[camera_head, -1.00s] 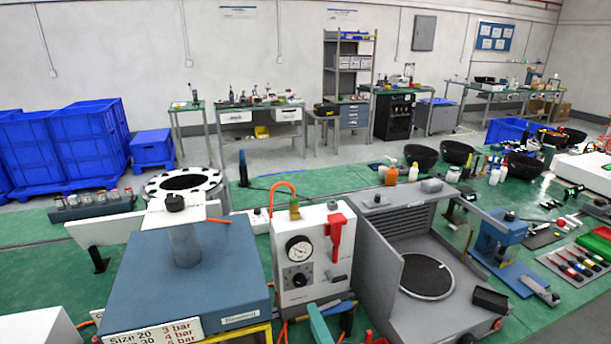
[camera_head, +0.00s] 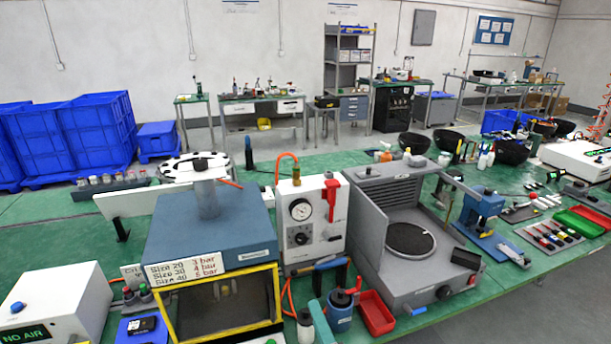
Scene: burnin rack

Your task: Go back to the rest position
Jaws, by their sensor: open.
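My gripper and arm do not show in the head view. The task names no object, and no rest position is marked in the picture. Below me is a green bench (camera_head: 335,160) crowded with equipment. Near the middle is a blue box with a yellow-framed front (camera_head: 228,308) and a pressure label (camera_head: 186,267). Beside it stands a white panel with a round gauge and a red lever (camera_head: 318,243). To its right is a grey open housing with a dark round plate (camera_head: 411,241).
A white box reading NO AIR (camera_head: 62,305) is at the lower left. A red bin (camera_head: 376,313) and a blue press (camera_head: 480,213) are towards the right. Stacked blue crates (camera_head: 95,125) stand at the far left. Grey floor is open at the lower right.

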